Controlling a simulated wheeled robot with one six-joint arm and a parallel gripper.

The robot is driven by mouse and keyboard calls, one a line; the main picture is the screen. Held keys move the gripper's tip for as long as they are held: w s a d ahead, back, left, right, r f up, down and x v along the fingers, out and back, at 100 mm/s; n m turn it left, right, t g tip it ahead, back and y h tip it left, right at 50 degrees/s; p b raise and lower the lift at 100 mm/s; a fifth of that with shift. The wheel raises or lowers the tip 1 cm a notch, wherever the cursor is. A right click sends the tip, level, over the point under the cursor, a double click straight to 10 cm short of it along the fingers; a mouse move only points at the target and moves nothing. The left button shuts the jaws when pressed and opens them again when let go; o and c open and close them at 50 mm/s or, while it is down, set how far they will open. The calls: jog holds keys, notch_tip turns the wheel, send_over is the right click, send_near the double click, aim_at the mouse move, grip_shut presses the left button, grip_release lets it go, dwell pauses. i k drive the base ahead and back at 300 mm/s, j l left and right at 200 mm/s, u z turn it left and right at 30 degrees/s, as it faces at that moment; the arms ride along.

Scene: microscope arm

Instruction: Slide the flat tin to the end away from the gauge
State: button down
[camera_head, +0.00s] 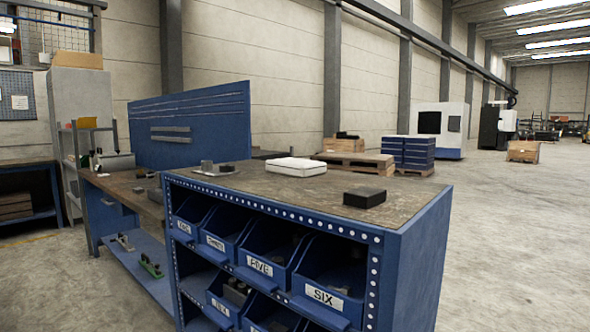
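A flat, pale, round-cornered item (296,166) lies near the back edge of the blue bench's brown top; it may be the flat tin. A low dark box (364,197) lies nearer the right end of the same top, and I cannot tell for sure which of the two is the tin. A small grey metal piece (213,168) stands on a plate toward the left end; it may be the gauge, but it is too small to tell. The three are apart from one another. My gripper is not in view.
The bench top (318,189) is bare between the pale item and the dark box. Labelled blue bins (268,258) fill the front below. A blue back panel (190,127) rises behind a second bench at left. Open floor (510,230) lies to the right.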

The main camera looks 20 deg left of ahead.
aim_at(296, 167)
jog(key=l+u, duration=0.15)
jog(key=u, duration=0.2)
jog(key=l+u, duration=0.2)
jog(key=u, duration=0.15)
jog(key=l+u, duration=0.15)
jog(key=u, duration=0.2)
jog(key=i, duration=0.05)
